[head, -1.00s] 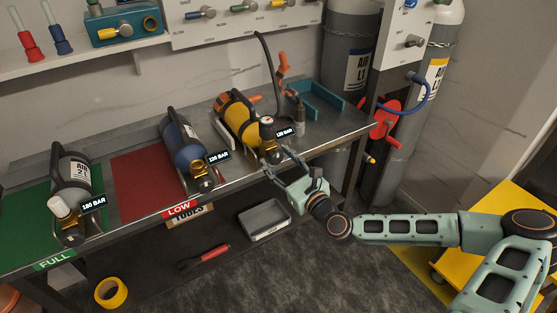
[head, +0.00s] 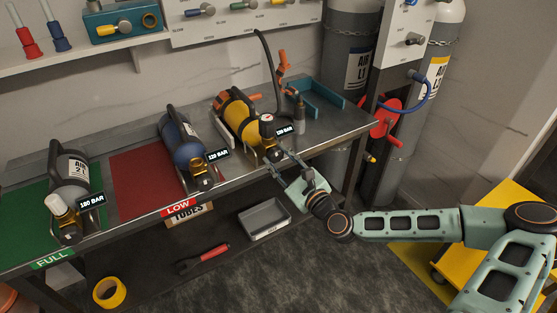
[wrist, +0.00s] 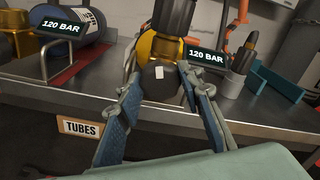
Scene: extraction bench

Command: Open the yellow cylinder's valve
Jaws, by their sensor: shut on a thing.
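The yellow cylinder (head: 240,114) lies in a cradle on the bench, its valve end toward the front edge. A round gauge (head: 267,118) and a black tag reading 120 BAR (wrist: 207,57) are at that end. In the wrist view, the dark round valve knob (wrist: 160,75) with a white mark faces me. My gripper (head: 279,159) is at the valve end from the front. In the wrist view, its fingers (wrist: 159,84) stand on either side of the knob and are shut on it. The contact spots are partly hidden by the fingers.
The blue cylinder (head: 182,140) lies to the left on a red mat, and a grey cylinder (head: 70,172) lies farther left on green. A hose with an orange fitting (head: 282,62) and a teal holder (head: 320,98) stand right of the yellow cylinder. A grey tray (head: 264,219) is below.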

